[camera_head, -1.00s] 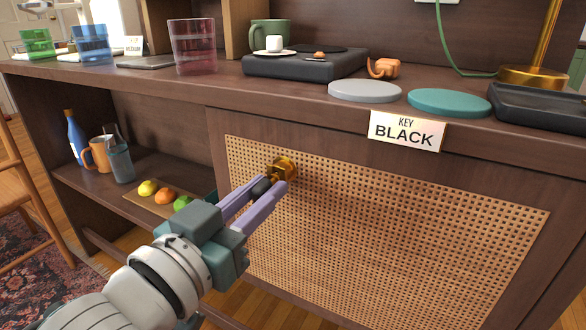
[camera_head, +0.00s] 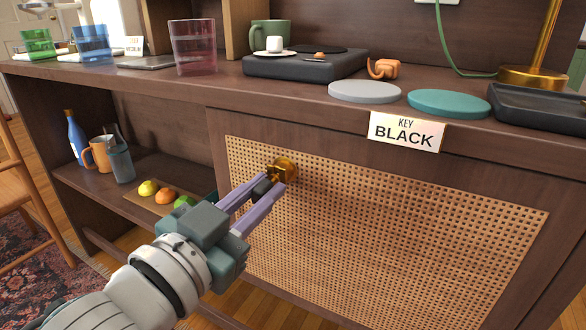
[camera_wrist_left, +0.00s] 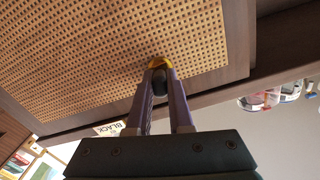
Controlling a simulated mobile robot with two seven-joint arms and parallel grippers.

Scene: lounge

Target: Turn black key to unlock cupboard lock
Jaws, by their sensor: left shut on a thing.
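The cupboard door has a woven cane panel (camera_head: 390,240) in a dark wood frame. A brass lock (camera_head: 286,170) sits near the panel's upper left corner. The black key (camera_head: 262,188) is at the lock, its dark head between the fingers of my left gripper (camera_head: 268,184). My left gripper is shut on the key. In the left wrist view, the key's dark head (camera_wrist_left: 159,80) shows between the two lilac fingers, with the brass lock (camera_wrist_left: 159,62) just beyond. The key's tip is hidden. A sign (camera_head: 405,132) on the cupboard top's edge reads "KEY BLACK". My right gripper is not in view.
The cupboard top holds a grey disc (camera_head: 365,91), a teal disc (camera_head: 448,103), a black tray (camera_head: 540,106) and a pink glass (camera_head: 193,47). An open shelf at left holds a blue bottle (camera_head: 76,138), an orange mug (camera_head: 98,154) and fruit. The space before the door's right side is clear.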

